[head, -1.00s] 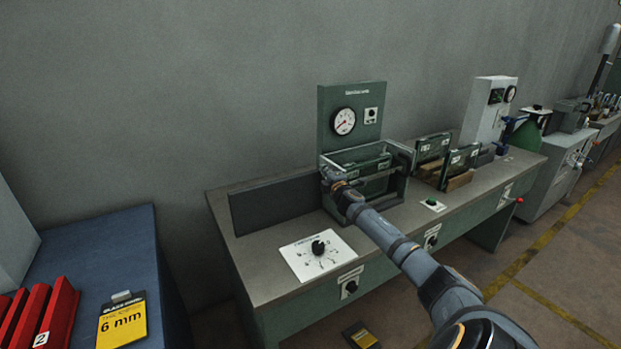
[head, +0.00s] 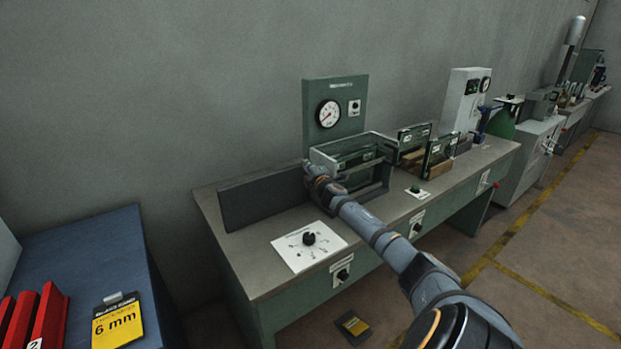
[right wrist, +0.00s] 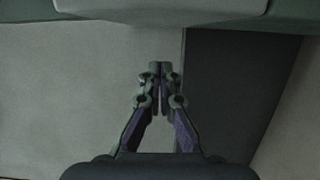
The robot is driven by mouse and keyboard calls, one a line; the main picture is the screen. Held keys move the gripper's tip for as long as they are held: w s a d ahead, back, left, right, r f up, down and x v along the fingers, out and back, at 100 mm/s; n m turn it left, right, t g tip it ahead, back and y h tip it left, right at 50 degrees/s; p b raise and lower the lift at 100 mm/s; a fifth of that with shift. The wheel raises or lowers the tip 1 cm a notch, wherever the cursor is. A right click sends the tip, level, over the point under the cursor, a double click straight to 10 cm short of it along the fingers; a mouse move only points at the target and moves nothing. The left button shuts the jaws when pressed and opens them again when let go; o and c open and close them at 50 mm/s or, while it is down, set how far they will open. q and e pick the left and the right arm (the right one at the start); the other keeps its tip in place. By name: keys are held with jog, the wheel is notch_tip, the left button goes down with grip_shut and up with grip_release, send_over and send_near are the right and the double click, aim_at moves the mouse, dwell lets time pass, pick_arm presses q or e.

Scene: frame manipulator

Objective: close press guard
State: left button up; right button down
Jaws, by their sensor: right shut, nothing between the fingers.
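The press (head: 335,100) has a green upright panel with a round gauge, above a dark open-looking frame (head: 386,172) with a glassy pane. A dark grey flat panel (head: 258,203) stands on the bench just left of the frame; I cannot tell whether it is the guard. My right gripper (head: 311,170) is at the frame's left front corner, its fingertips mostly hidden by the wrist. In the right wrist view the gripper (right wrist: 160,70) is shut and empty. A dark strip (right wrist: 228,85) shows to its right; contact is unclear. My left gripper is out of view.
The bench (head: 235,255) carries a white dial plate (head: 290,250), a green button (head: 415,189) and framed pieces (head: 438,157) right of the press. A blue table (head: 90,240) with red blocks and a yellow 6 mm card stands at left.

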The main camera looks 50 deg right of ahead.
pick_arm(q)
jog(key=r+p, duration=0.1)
jog(key=p, duration=0.1)
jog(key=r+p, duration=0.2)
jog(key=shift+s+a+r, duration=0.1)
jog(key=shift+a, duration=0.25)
pick_arm(e)
jog(key=v, duration=1)
jog(key=shift+a, duration=0.15)
jog(key=shift+w+r, duration=0.1)
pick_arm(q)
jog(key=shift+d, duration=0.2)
